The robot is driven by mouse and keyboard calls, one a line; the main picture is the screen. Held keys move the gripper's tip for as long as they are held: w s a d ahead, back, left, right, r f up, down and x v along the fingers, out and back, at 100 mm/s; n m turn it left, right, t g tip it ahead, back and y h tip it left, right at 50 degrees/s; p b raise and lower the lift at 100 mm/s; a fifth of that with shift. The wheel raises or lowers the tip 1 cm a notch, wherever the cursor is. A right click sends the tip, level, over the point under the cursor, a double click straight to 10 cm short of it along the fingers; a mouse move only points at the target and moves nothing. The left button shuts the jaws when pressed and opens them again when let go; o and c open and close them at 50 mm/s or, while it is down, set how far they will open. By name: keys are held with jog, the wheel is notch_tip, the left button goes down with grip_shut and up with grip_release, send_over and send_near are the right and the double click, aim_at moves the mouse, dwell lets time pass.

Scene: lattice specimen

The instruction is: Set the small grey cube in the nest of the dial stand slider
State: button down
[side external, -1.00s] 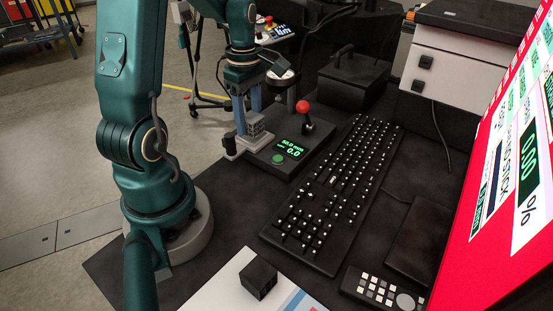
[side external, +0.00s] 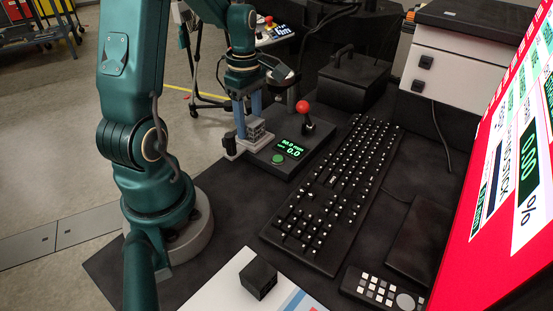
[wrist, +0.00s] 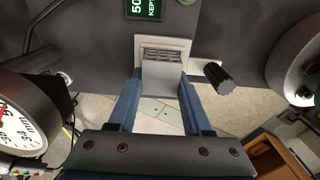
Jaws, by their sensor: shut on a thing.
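The small grey cube (side external: 262,133), with layered sides, is between the blue fingers of my gripper (side external: 248,112), low beside the dial stand (side external: 295,160). In the wrist view, my gripper (wrist: 161,95) is shut on the cube (wrist: 162,77), whose flat pale face shows. A ridged grey part shows just beyond that face, within the pale frame of the slider (wrist: 140,52). The nest floor is hidden by the cube, and I cannot tell whether the cube touches it.
The stand carries a red-knobbed lever (side external: 303,108), a green button (side external: 278,158) and a lit display. A dark knob (wrist: 219,77) and a round dial (wrist: 22,120) flank my fingers. A keyboard (side external: 335,190) lies right of the stand; a black block (side external: 258,279) sits in front.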

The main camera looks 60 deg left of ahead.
aim_at(249, 119)
jog(key=shift+c, duration=1.3)
grip_release()
jog(key=shift+o, duration=1.3)
jog(key=shift+r, duration=2.5)
jog(key=shift+r, duration=2.55)
